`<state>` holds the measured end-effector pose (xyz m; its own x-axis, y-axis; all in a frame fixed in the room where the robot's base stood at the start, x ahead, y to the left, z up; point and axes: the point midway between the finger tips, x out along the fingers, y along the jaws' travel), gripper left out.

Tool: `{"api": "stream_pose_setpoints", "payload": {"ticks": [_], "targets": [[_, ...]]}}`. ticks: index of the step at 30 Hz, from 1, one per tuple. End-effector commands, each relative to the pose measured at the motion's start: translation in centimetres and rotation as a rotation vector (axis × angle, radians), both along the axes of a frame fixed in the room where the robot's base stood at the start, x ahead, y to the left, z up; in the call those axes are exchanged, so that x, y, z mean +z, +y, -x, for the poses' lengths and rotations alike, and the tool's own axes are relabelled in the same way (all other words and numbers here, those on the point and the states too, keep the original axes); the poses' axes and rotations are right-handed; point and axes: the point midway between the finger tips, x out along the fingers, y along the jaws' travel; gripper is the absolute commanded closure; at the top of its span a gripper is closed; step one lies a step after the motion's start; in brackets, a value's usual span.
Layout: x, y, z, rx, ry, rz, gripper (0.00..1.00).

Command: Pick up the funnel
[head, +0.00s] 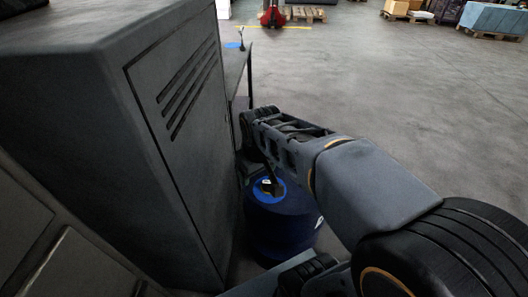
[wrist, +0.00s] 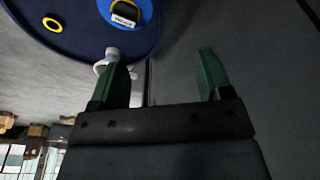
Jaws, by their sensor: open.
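My gripper (wrist: 160,60) is open in the wrist view, with two green fingers apart and nothing gripped between them. A small pale piece (wrist: 112,53) with a rounded top shows at the left fingertip, beside the drum rim and partly hidden by that finger. It may be the funnel, but I cannot be sure, nor tell whether it touches the finger. In the head view my arm reaches to the dark cabinet's side above the blue drum (head: 285,225); the fingers cannot be made out there, and no funnel is clearly visible.
The drum top (wrist: 75,22) has a yellow ring and a labelled cap in the wrist view. The dark cabinet (head: 175,150) stands close on the left in the head view. A bench (head: 235,65) is behind it. Open floor (head: 370,90) lies right of my arm.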

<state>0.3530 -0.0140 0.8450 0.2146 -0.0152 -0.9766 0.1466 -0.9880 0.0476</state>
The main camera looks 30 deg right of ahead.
Motion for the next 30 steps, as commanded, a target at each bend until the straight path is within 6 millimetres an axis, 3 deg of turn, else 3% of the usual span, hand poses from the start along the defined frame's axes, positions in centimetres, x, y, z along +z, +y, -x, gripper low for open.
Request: {"api": "stream_pose_setpoints", "payload": {"ticks": [1,4,7,12,15,21,30], "targets": [[0.7,-0.7,-2.4,0.055,0.022,0.014,0.23],[1.6,-2.1,-7.2,0.203,0.063,0.043,0.13],[1.7,-3.6,-11.9,0.356,0.101,0.063,0.12],[0.3,-6.6,-18.4,0.591,0.155,0.082,0.12],[-1.0,-8.1,-21.0,0.703,0.178,0.085,0.12],[-3.1,-10.1,-24.0,0.85,0.202,0.084,0.12],[-7.9,-10.8,-24.9,0.903,0.212,0.081,0.12]]}}
